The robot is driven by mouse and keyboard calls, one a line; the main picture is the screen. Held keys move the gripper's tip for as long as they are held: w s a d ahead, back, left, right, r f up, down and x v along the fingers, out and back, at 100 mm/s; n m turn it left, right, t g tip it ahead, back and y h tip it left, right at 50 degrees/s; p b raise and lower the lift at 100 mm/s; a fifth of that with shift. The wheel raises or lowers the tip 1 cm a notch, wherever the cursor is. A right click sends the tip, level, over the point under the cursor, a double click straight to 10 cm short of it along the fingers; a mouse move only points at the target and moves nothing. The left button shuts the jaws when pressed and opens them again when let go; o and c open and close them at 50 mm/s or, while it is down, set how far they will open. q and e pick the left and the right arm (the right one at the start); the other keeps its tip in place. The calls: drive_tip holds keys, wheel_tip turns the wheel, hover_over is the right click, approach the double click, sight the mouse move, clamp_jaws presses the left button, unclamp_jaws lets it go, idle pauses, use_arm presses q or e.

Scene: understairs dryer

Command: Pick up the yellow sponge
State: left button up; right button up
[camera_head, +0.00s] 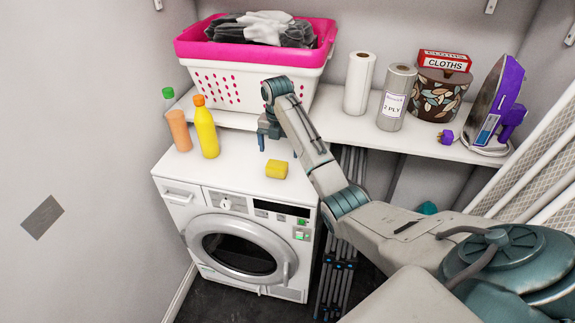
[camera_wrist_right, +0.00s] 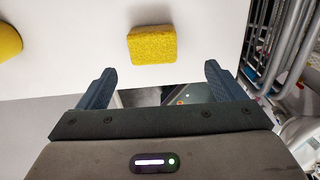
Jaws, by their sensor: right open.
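The yellow sponge (camera_head: 276,169) lies flat on the white top of the dryer (camera_head: 237,240), near its front edge. In the right wrist view the sponge (camera_wrist_right: 152,44) is ahead of my fingers, near the middle between them and apart from both. My right gripper (camera_head: 263,137) is above the dryer top, behind and slightly left of the sponge in the head view. In the wrist view its two fingers (camera_wrist_right: 160,83) are spread wide with nothing between them. My left gripper is in neither view.
A yellow bottle (camera_head: 207,132) and an orange bottle with green cap (camera_head: 179,130) stand left on the dryer. On the shelf are a pink-and-white laundry basket (camera_head: 215,83), paper rolls (camera_head: 359,84), a patterned bin (camera_head: 438,96) and a purple iron (camera_head: 494,107). Folded metal racks (camera_head: 338,265) stand right of the dryer.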

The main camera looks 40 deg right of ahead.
sight(275, 166)
drive_tip(key=shift+a+f+p, duration=0.35)
drive_tip(key=shift+a+f, duration=0.6)
drive_tip(key=shift+f, duration=0.2)
drive_tip(key=f, duration=0.2)
drive_tip(key=f+p, duration=0.1)
drive_tip(key=f, duration=0.1)
drive_tip(key=f+p, duration=0.1)
drive_tip(key=shift+w+d+f, duration=0.15)
drive_tip(key=shift+d+f, duration=0.15)
drive_tip(key=shift+f, duration=0.1)
drive_tip(key=shift+a+f, duration=0.1)
drive_tip(key=shift+f, duration=0.2)
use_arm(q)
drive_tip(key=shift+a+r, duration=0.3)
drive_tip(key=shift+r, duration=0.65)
use_arm(e)
drive_tip(key=shift+f, duration=0.15)
drive_tip(key=shift+d, duration=0.2)
drive_tip(key=shift+c, duration=0.4)
drive_tip(key=shift+a, duration=0.1)
drive_tip(key=c, duration=1)
